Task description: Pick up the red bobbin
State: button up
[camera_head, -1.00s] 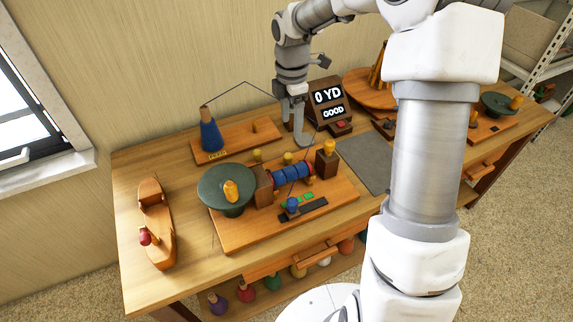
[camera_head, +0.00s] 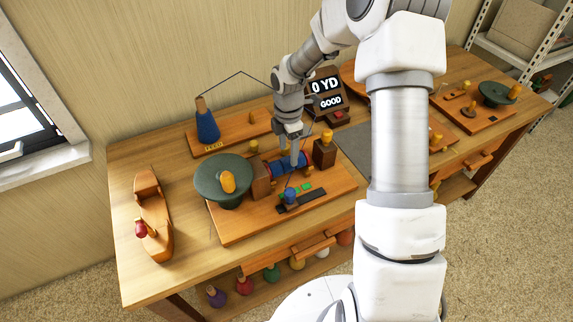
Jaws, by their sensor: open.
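On the winder board (camera_head: 240,229), a blue-wound spool (camera_head: 279,168) with reddish ends lies between two wooden blocks. My gripper (camera_head: 294,163) is open and points down over this spool. Its fingers hide part of the spool, and I cannot tell whether they touch it. My gripper is well to the right of the shuttle.
A green wheel with a yellow knob (camera_head: 228,181) stands left of the spool. A blue cone (camera_head: 207,125) and a display reading 0 YD (camera_head: 326,88) stand behind. Several coloured cones, one red (camera_head: 243,286), sit on the lower shelf.

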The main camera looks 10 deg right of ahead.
aim_at(288, 161)
jog(key=f, duration=0.4)
jog(key=shift+s, duration=0.2)
grip_shut()
